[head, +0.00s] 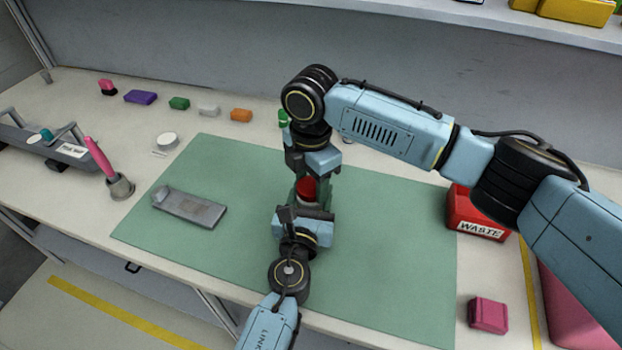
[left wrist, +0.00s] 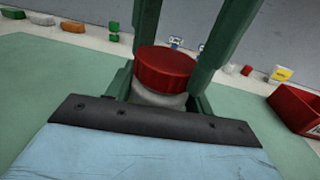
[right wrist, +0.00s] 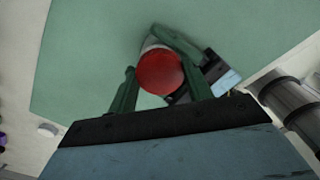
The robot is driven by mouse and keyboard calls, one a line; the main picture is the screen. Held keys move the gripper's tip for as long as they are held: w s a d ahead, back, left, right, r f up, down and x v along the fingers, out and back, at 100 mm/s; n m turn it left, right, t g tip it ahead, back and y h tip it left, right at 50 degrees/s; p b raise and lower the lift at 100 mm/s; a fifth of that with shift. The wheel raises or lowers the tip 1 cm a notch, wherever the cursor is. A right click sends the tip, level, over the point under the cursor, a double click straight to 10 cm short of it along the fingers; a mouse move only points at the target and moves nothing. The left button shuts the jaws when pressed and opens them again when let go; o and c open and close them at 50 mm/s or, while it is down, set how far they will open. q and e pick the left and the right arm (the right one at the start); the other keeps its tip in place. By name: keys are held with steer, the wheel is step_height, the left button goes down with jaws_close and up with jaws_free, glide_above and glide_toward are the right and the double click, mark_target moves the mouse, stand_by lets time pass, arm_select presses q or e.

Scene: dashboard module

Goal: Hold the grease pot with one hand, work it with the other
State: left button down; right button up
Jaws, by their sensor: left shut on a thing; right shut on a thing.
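The grease pot has a red lid (head: 307,189) and a pale body (left wrist: 157,97), and stands upright over the green mat (head: 380,250). My left gripper (head: 305,205) comes from the front edge and is shut around the pot's body. My right gripper (head: 308,180) comes down from above and is shut on the red lid. In the right wrist view the lid (right wrist: 161,73) sits between the green fingers. In the left wrist view the lid (left wrist: 165,68) is on the pot. Most of the body is hidden by the grippers in the head view.
A grey metal tray (head: 190,207) lies on the mat's left. A pink-handled brush stands in a holder (head: 120,187) further left. A red waste bin (head: 475,213) and a pink block (head: 488,315) are at the right. Several coloured blocks line the back. The mat's right half is clear.

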mark_target(311, 185)
steer(key=shift+r, duration=0.2)
steer(key=shift+r, duration=0.9)
steer(key=shift+r, duration=0.1)
steer(key=shift+r, duration=1.95)
arm_select(q)
steer(key=shift+c, duration=2.4)
jaws_free()
